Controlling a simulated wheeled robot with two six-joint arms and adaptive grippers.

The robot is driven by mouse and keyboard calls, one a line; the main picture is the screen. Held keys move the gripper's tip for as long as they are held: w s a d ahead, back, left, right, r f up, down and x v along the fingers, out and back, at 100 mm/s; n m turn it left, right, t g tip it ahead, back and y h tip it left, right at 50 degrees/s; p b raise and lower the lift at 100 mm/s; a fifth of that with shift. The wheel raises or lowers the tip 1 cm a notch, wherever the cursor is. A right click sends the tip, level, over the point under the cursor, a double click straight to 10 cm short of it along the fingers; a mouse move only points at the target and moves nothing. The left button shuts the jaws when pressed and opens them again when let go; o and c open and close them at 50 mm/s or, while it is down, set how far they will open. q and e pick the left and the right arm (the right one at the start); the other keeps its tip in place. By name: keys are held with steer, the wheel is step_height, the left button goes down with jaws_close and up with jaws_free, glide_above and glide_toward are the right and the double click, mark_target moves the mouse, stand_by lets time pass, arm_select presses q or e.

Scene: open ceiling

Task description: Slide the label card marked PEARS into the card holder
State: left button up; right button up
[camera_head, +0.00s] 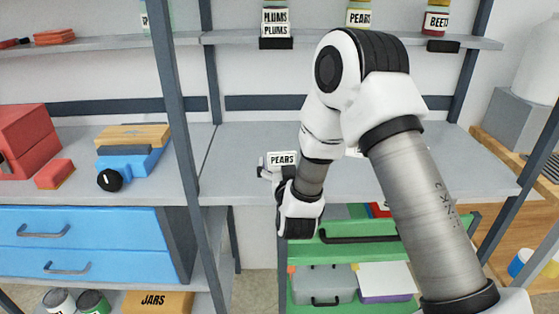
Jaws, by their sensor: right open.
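A white label card marked PEARS (282,159) is upright at the middle shelf, just above my right gripper (270,175). The gripper is open, with its fingers close below the card; I cannot tell whether they touch it. A jar labelled PEARS (360,17) stands on the upper shelf. The shelf edge below that jar is hidden by my right arm, so I see no card holder there. A dark card holder (276,43) under the PLUMS jar (275,14) has a PLUMS card above it. Another dark holder (443,46) sits below the BEETS jar (436,20). My left gripper is out of view.
A dark upright post (178,110) stands left of my gripper. A green drawer unit (345,250) is below. The middle shelf (235,145) has bare room left of the card.

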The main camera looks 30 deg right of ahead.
steer(key=x, duration=0.3)
steer(key=shift+a+f, duration=0.1)
steer(key=shift+f, duration=0.15)
steer(key=shift+s, duration=0.2)
steer(key=shift+r, duration=0.1)
steer(key=c, duration=0.3)
steer(key=shift+a, duration=0.1)
steer(key=c, duration=0.6)
